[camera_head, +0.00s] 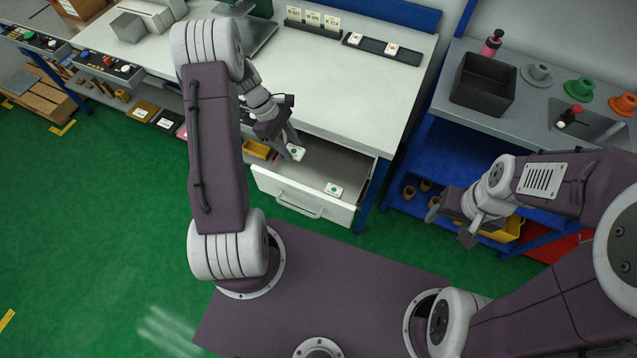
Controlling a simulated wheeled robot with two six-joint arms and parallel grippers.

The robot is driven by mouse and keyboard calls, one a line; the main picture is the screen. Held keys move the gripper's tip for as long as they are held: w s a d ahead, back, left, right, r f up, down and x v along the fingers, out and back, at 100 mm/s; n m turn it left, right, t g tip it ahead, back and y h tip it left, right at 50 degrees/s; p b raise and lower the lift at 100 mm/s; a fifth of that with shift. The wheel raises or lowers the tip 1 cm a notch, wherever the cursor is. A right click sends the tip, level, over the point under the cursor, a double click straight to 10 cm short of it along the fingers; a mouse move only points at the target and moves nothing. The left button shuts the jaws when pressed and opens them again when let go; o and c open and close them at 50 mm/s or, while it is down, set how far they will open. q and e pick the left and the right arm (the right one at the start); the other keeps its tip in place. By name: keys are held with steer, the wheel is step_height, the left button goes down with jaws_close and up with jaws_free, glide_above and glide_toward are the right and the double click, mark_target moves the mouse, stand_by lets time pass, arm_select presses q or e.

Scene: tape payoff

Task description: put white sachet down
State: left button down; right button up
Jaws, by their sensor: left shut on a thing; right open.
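A white sachet (296,153) with a green mark is in my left gripper (288,142), which is shut on it. The gripper and sachet are over the back left part of an open white drawer (290,190) under the bench. I cannot tell whether the sachet touches the drawer floor. A second white sachet (334,190) with a green mark lies in the drawer, nearer its front right. My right gripper (466,234) is open and empty, away to the right, in front of the blue shelf unit.
The white bench top (350,95) is largely clear near its front edge. A black tray (382,50) with two red-marked sachets stands at its back. A yellow bin (256,149) sits left of the drawer. A dark box (483,83) stands on the right counter.

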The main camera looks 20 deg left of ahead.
arm_select(q)
steer(key=b, duration=0.2)
glide_above(298, 177)
steer(key=a, duration=0.2)
step_height(298, 177, down, 5)
step_height(298, 177, down, 6)
steer(key=shift+d+r, duration=0.1)
steer(key=shift+d, duration=0.05)
step_height(298, 177, down, 3)
steer(key=shift+s+d+f, duration=0.1)
steer(key=shift+f, duration=0.35)
arm_select(e)
step_height(298, 177, down, 4)
steer(key=shift+r, duration=0.1)
arm_select(q)
steer(key=shift+f+b, duration=0.15)
steer(key=shift+b, duration=0.25)
steer(key=c, duration=0.9)
jaws_free()
steer(key=shift+o, duration=0.2)
